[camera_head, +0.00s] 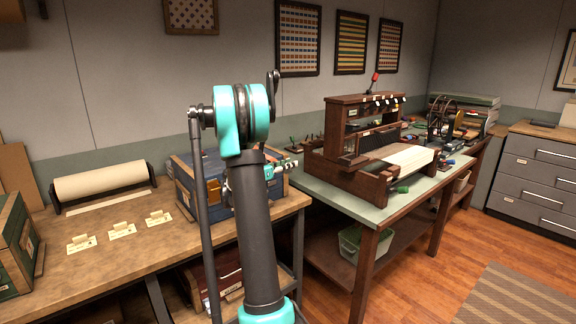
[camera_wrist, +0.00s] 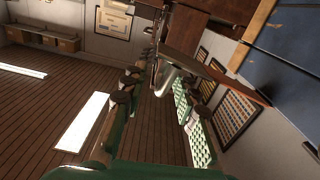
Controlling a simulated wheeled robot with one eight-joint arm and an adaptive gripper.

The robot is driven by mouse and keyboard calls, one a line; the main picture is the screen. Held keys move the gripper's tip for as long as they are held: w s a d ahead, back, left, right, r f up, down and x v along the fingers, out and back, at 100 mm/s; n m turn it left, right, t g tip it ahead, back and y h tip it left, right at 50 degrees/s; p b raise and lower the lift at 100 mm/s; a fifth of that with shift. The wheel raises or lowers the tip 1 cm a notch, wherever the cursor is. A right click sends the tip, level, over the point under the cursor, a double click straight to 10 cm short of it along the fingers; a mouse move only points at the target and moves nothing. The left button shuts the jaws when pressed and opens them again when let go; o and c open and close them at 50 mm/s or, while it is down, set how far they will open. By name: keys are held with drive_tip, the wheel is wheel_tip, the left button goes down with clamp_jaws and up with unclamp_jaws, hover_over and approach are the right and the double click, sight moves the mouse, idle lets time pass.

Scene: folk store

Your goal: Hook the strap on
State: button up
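A blue chest (camera_head: 272,186) with brown edges stands at the right end of the near worktable, partly hidden behind my arm. In the wrist view its blue panel (camera_wrist: 290,42) and brown trim fill the top right corner. A brown strap (camera_wrist: 220,76) slants across the upper part of the wrist view, beside the panel. A pale metal piece (camera_wrist: 167,78) shows below the strap's upper left end. My gripper (camera_wrist: 160,60) has green fingers that narrow toward the strap and metal piece. I cannot tell whether they touch or grip either. A brass-coloured fitting (camera_head: 213,191) shows beside my arm.
The near worktable (camera_head: 130,262) carries a paper roll (camera_head: 100,181), several cream cards (camera_head: 122,230) and a green box (camera_head: 17,240) at the left.

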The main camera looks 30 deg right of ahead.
clamp_jaws()
drive_tip(key=shift+s+f, duration=0.1)
drive_tip(key=shift+f, duration=0.05)
drive_tip(key=shift+f+m, duration=1)
drive_tip(key=shift+f, duration=0.05)
drive_tip(key=w+f+m, duration=0.5)
drive_tip(key=f+m, duration=0.1)
drive_tip(key=f, duration=0.3)
drive_tip(key=shift+a+f+m, duration=0.2)
drive_tip(key=shift+a+m, duration=0.1)
drive_tip(key=shift+m, duration=0.1)
